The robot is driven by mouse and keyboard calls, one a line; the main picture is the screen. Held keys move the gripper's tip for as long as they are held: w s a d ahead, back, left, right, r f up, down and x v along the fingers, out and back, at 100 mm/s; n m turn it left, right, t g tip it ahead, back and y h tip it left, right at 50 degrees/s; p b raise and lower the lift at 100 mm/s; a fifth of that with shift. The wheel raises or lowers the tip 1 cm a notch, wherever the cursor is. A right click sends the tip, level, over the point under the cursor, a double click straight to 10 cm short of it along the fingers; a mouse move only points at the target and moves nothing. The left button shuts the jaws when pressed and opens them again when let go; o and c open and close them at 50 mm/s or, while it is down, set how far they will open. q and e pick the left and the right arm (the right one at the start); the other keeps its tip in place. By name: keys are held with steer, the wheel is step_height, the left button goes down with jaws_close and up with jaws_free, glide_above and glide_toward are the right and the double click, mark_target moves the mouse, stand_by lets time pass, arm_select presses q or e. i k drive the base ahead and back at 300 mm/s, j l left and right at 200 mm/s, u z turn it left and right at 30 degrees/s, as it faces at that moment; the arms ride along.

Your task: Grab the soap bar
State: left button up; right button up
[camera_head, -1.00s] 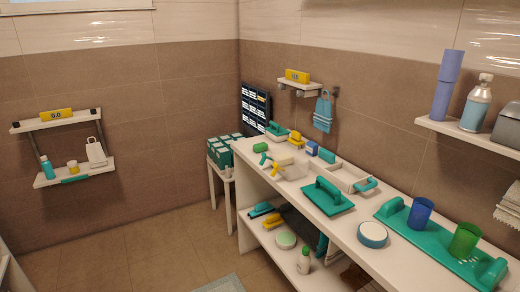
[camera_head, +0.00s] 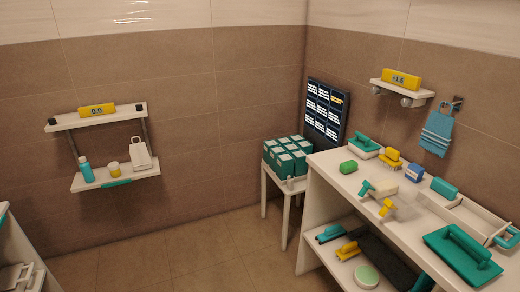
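Several small bar-like blocks lie on the white counter (camera_head: 335,178) at the right, and I cannot tell for sure which is the soap bar. A rounded green bar (camera_head: 348,167) lies near its far left edge. A cream block (camera_head: 384,188) lies closer, beside a small teal-handled tool (camera_head: 366,187). A blue block (camera_head: 415,173) stands further right. A teal block (camera_head: 444,187) is by the white tray. Neither of my grippers is in view.
A small stand (camera_head: 264,195) holds several teal boxes (camera_head: 287,152) left of the counter. A teal float (camera_head: 462,256) lies nearer on the counter. A wall shelf (camera_head: 90,183) hangs at the left. Bare floor (camera_head: 165,262) lies between.

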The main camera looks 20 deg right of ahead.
mark_target(350, 167)
steer(key=i+j, duration=0.15)
steer(key=i, duration=0.35)
steer(key=i+j, duration=0.15)
steer(key=i, duration=0.35)
steer(key=i+j, duration=0.15)
steer(key=i, duration=0.3)
